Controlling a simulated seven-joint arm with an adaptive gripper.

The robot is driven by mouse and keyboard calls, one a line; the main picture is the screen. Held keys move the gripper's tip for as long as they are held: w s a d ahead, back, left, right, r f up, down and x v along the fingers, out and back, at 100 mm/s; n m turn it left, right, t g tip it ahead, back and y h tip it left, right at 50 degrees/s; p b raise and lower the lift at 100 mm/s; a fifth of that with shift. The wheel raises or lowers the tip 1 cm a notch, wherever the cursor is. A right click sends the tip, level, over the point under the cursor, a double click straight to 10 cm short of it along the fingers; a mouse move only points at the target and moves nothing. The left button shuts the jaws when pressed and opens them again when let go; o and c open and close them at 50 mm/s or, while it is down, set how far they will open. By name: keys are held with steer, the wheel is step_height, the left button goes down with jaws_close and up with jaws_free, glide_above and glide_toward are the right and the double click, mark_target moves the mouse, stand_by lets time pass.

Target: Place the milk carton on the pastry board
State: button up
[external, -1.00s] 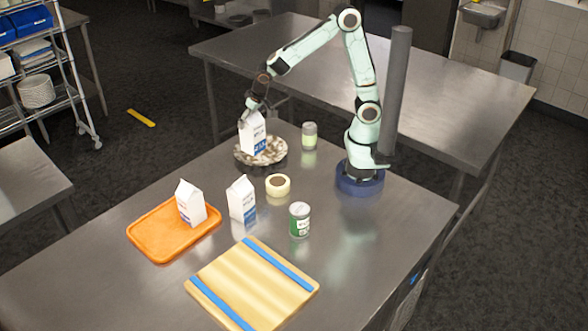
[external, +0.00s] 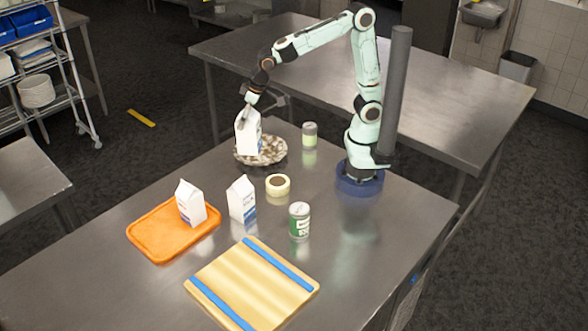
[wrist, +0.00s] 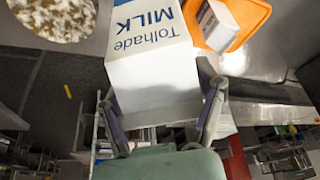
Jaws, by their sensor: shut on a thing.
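My gripper (external: 249,103) is shut on a white milk carton (external: 247,134), which it holds at or just above the speckled bowl (external: 262,160). In the wrist view the held carton (wrist: 152,55) shows blue "Tolhade MILK" print between my gripper's fingers (wrist: 163,105). A second milk carton (external: 241,199) stands on the table, and a third (external: 190,203) stands on the orange tray (external: 148,240). The pastry board (external: 252,287), light wood with two blue stripes, lies at the table's front and is bare.
A tape roll (external: 278,186), a green can (external: 299,220) and a pale green can (external: 309,135) stand on the metal table (external: 385,225). The upright cartons, roll and green can lie between the bowl and the board. The table's right side is clear.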

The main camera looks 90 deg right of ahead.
steer(key=s+a+n+y, duration=0.2)
steer(key=s+a+n, duration=0.3)
steer(key=a, duration=0.5)
steer(key=s+a+n+y, duration=0.25)
steer(key=a+n, duration=0.35)
steer(key=a, duration=0.4)
steer(key=shift+n+g, duration=0.3)
steer(key=shift+g, duration=0.1)
step_height(320, 180, down, 5)
steer(key=shift+s+r, duration=0.1)
steer(key=shift+r, duration=0.05)
steer(key=w+a+f, duration=0.1)
steer(key=w+a, duration=0.1)
steer(key=w+a+f, duration=0.3)
steer(key=w+a, duration=0.1)
steer(key=w, duration=0.1)
steer(key=shift+a+f, duration=0.25)
steer(key=shift+f, duration=0.15)
steer(key=w+a+f, duration=0.2)
steer(key=w+f, duration=0.1)
steer(key=f, duration=0.2)
steer(key=shift+a, duration=0.4)
steer(key=shift+w+a+f, duration=0.1)
steer(key=shift+f, duration=1.55)
steer(key=shift+f, duration=0.1)
